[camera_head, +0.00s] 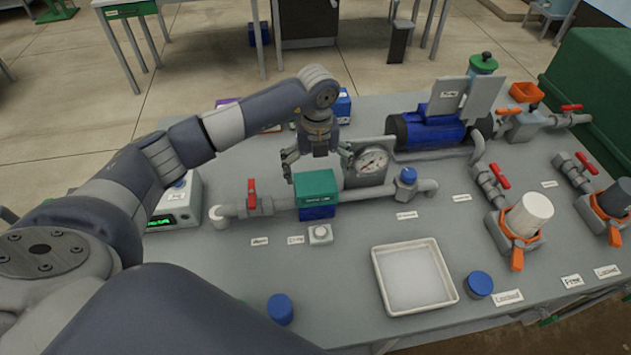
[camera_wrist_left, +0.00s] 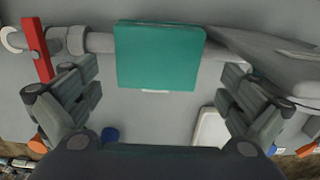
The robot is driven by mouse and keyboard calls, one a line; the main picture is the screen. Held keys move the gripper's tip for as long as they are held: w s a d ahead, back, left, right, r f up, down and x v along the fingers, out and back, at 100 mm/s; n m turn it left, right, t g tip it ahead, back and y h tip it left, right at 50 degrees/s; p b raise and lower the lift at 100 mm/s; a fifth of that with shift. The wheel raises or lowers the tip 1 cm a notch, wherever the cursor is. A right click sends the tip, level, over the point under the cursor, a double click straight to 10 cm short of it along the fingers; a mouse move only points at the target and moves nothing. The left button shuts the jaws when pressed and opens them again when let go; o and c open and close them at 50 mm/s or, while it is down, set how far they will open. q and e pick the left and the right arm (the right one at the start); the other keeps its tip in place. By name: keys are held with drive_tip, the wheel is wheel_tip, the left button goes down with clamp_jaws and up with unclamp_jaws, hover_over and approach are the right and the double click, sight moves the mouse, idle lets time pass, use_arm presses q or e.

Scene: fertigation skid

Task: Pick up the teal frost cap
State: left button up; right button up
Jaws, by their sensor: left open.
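The teal frost cap (camera_head: 316,187) is a box-shaped cover with a small label on its front. It sits on a blue body (camera_head: 317,212) in the grey pipe line. In the left wrist view the teal frost cap (camera_wrist_left: 158,56) shows from above, at the top middle. My left gripper (camera_head: 317,168) is open and empty, pointing down above and just behind the cap. In the left wrist view my left gripper (camera_wrist_left: 160,100) has its fingers spread to either side, with the cap between and beyond them. My right gripper is not in view.
A pressure gauge (camera_head: 372,162) stands close right of the cap. A red-handled valve (camera_head: 252,194) is on the pipe to the left. A white tray (camera_head: 450,262) and blue caps (camera_head: 280,309) lie toward the front. A blue pump motor (camera_head: 432,130) stands behind.

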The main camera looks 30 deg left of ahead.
sight(315, 182)
use_arm(q)
drive_tip(key=f+p, duration=0.1)
drive_tip(key=f, duration=0.1)
drive_tip(key=f+p, duration=0.1)
drive_tip(key=f, duration=0.2)
drive_tip(key=shift+a, duration=0.2)
drive_tip(key=shift+f, duration=0.3)
drive_tip(key=shift+w+f, duration=0.1)
drive_tip(key=shift+c, duration=0.2)
drive_tip(key=c, duration=0.9)
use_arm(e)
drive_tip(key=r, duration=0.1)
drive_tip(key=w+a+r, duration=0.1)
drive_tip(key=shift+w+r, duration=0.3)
